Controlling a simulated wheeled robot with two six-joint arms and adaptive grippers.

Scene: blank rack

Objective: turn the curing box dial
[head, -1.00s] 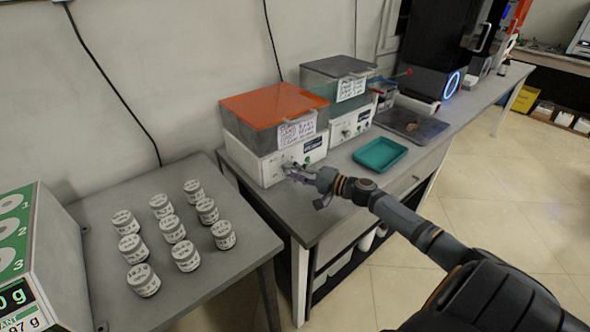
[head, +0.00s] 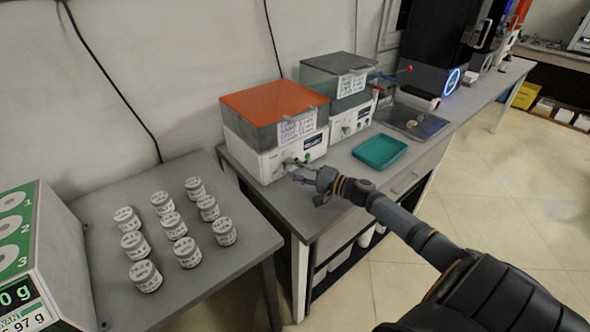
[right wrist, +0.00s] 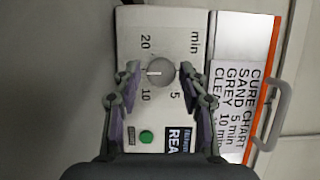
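The curing box (head: 262,158) is a white base with a dark bin and an orange lid (head: 273,101). Its grey round dial (right wrist: 160,73) shows in the right wrist view, its white mark pointing left, between the printed 20 and 10. A green button (right wrist: 146,137) sits below the dial. My right gripper (head: 294,170) is at the front of the box. In the wrist view its fingertips (right wrist: 160,75) stand on both sides of the dial, open, with a gap on each side. My left gripper is not in view.
A second box with a grey lid (head: 338,66) stands behind, and a teal tray (head: 380,151) lies to the right on the bench. Several labelled jars (head: 173,226) stand on the side table (head: 240,262). A scale (head: 40,265) is at the left edge.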

